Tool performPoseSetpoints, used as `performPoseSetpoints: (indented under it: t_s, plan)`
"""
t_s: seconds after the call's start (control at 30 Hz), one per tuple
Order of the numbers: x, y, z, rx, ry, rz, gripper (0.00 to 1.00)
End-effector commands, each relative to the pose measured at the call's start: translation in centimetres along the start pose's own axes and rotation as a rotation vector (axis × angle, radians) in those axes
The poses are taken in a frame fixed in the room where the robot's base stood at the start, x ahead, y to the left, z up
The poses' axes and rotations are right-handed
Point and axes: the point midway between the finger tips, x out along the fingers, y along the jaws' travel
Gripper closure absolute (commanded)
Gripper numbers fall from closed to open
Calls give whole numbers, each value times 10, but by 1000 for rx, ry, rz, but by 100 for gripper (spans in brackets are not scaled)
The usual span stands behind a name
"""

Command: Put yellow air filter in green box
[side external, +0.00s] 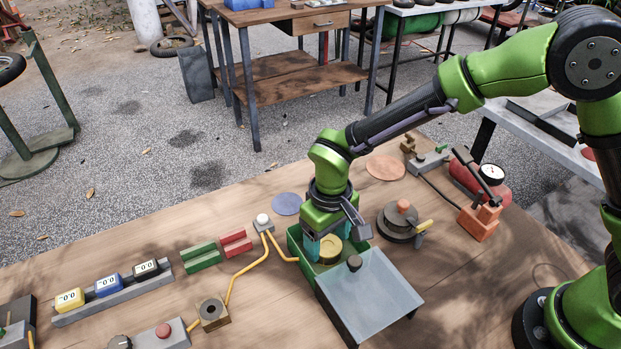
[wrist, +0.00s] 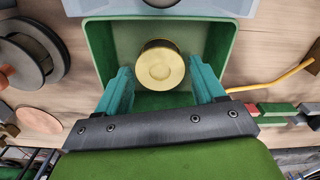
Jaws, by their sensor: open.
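The yellow air filter (wrist: 160,66) is a short round cylinder. It lies inside the green box (wrist: 99,50), on its floor, with open space around it. In the side external view the filter (side external: 330,247) shows between my gripper's fingers, and the green box (side external: 294,243) is partly hidden by my gripper. My gripper (wrist: 163,83) is open, with its two teal fingers reaching down into the box on either side of the filter's near side. The fingers look apart from the filter. My gripper (side external: 326,248) is above the box in the side external view.
A translucent lid with a dark knob (side external: 372,290) sits at the box's front side. A round grey part (side external: 400,221) stands right of the box. Yellow hoses (side external: 246,269), red and green blocks (side external: 202,256) and a gauge rail lie left. A blue disc (side external: 287,204) lies behind.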

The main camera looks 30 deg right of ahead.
Motion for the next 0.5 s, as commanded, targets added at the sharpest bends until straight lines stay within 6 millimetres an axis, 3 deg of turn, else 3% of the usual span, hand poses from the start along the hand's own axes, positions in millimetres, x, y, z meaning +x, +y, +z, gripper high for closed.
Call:
performPoseSetpoints:
  t_s: [0.3, 0.5]
  plan:
    - [-70, 0, -1, 0, 6, -3, 31]
    - [-95, 0, 0, -1, 2, -1, 31]
